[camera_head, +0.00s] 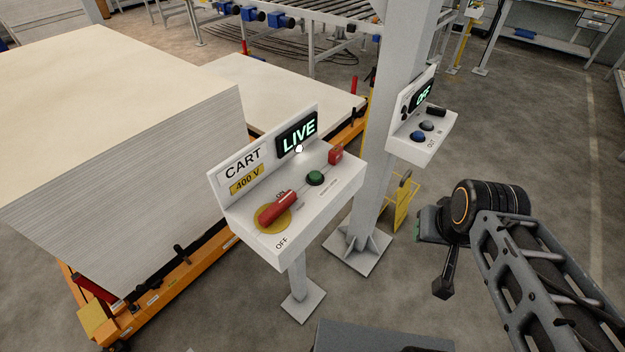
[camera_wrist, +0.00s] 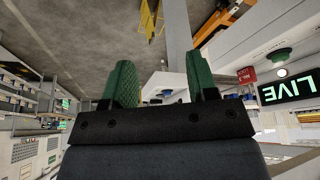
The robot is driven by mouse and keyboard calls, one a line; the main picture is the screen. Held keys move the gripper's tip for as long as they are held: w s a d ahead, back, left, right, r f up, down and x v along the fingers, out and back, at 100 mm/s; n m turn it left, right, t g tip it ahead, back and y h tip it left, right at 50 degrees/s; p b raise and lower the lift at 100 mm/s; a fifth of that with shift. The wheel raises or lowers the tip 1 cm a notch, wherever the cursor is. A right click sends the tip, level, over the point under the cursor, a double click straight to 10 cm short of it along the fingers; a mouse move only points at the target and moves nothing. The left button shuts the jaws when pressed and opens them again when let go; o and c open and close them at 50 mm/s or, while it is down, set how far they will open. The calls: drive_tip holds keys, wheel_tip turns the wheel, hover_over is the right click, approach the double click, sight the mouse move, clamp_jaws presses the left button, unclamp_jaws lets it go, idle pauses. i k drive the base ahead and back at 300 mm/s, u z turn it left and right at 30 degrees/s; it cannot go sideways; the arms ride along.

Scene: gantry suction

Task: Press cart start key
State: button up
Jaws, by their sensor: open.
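The white cart control box (camera_head: 290,235) stands on a post in the head view, marked CART and 400 V, with a lit LIVE display (camera_head: 297,131). On its sloping top are a green round push button (camera_head: 315,178), a red block (camera_head: 336,154) and a red rotary handle (camera_head: 279,207) on a yellow disc, turned toward ON. Small print by the button is too small to read. My gripper (camera_head: 424,226) is right of the box, apart from it. In the wrist view its green-padded fingers (camera_wrist: 163,82) are spread and empty; the green button (camera_wrist: 282,54) and LIVE display (camera_wrist: 288,91) show at right.
A grey column (camera_head: 384,140) stands behind the cart box and carries a second white box (camera_head: 422,138) with an OFF display and buttons. A large board stack (camera_head: 120,130) on an orange cart fills the left. Floor between my gripper and the cart box looks clear.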

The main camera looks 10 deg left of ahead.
sight(314, 176)
drive_tip(key=u, duration=1.35)
drive_tip(key=i, duration=0.3)
drive_tip(key=z, duration=0.1)
